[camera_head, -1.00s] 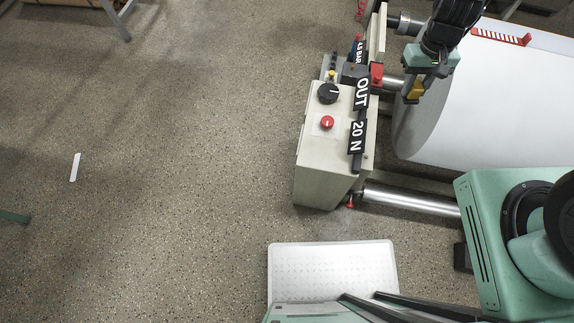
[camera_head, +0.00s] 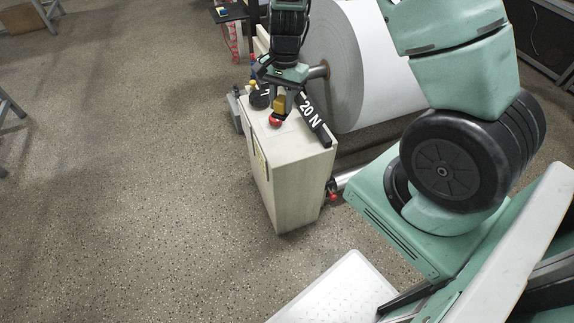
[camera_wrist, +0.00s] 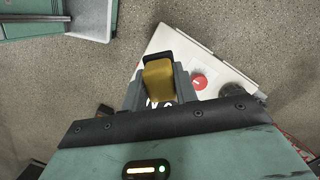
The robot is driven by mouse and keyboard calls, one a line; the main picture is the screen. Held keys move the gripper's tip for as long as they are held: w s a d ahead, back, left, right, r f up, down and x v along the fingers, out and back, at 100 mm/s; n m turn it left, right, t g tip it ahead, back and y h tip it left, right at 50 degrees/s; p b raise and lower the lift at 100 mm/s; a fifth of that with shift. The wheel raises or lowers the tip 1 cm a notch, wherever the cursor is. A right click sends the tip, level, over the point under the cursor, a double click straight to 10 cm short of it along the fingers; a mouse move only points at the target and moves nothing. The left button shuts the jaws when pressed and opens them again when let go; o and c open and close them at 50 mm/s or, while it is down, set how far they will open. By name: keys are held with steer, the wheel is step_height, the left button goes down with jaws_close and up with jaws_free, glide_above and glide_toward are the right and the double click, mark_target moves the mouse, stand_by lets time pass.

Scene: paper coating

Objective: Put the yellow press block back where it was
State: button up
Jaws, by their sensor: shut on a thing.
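The yellow press block (camera_head: 280,104) is held between the fingers of my gripper (camera_head: 284,100), above the top of the cream control cabinet (camera_head: 298,185). In the wrist view the block (camera_wrist: 159,80) shows as a dull yellow piece between the two grey fingers. A red button (camera_head: 275,121) on the cabinet top lies just below the block in the head view. The wrist view shows the red button (camera_wrist: 199,82) to the right of the block. I cannot tell how high the block is above the cabinet.
A "20 N" sign (camera_head: 311,114) stands along the cabinet's right side. A black knob (camera_head: 259,99) is left of my gripper. The big white paper roll (camera_head: 375,60) is behind to the right. A white platform (camera_head: 335,290) lies in front.

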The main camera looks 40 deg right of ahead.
steer(key=d+f+m+b, duration=0.1)
steer(key=f+m+b, duration=0.2)
steer(key=f+b, duration=0.1)
steer(key=f+m+t+b, duration=0.1)
steer(key=f+m+b, duration=0.1)
steer(key=f+b, duration=0.3)
steer(key=d+f+m+b, duration=0.1)
steer(key=f+m+b, duration=0.2)
steer(key=f+b, duration=0.2)
steer(key=shift+w+d+f+m, duration=0.15)
steer(key=shift+d+f, duration=0.05)
steer(key=shift+f, duration=0.65)
steer(key=shift+w+d+f+m, duration=0.15)
steer(key=shift+f, duration=0.7)
steer(key=shift+f, duration=0.2)
steer(key=o, duration=0.9)
steer(key=shift+o, duration=0.2)
